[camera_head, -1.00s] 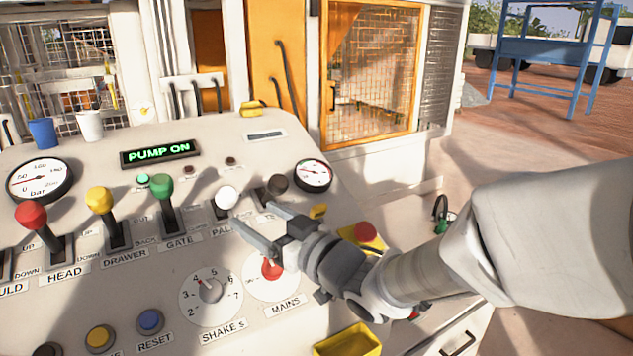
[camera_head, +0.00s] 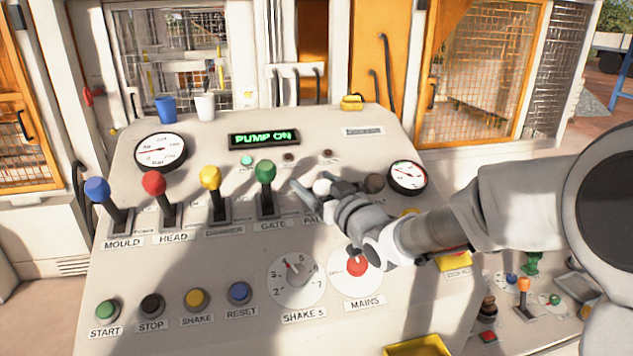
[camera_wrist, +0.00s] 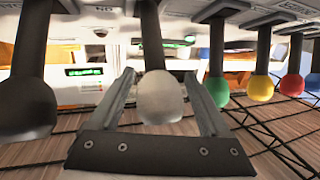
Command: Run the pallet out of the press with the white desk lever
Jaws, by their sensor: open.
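The white lever knob (camera_head: 322,187) stands on the desk right of the green GATE lever (camera_head: 265,172), partly hidden by my gripper. My gripper (camera_head: 318,188) is at it, with fingers apart. In the wrist view the white knob (camera_wrist: 160,97) sits between the two open fingers (camera_wrist: 163,100), with a visible gap to each. The lever's label is mostly covered, with only its first letters showing. The pallet is not identifiable in these views.
Green GATE and a dark-knobbed lever (camera_head: 374,184) flank the white one closely. Yellow (camera_head: 210,178), red (camera_head: 154,183) and blue (camera_head: 97,189) levers stand farther left. The red MAINS switch (camera_head: 356,266) lies below my wrist. The display (camera_head: 264,139) reads PUMP ON.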

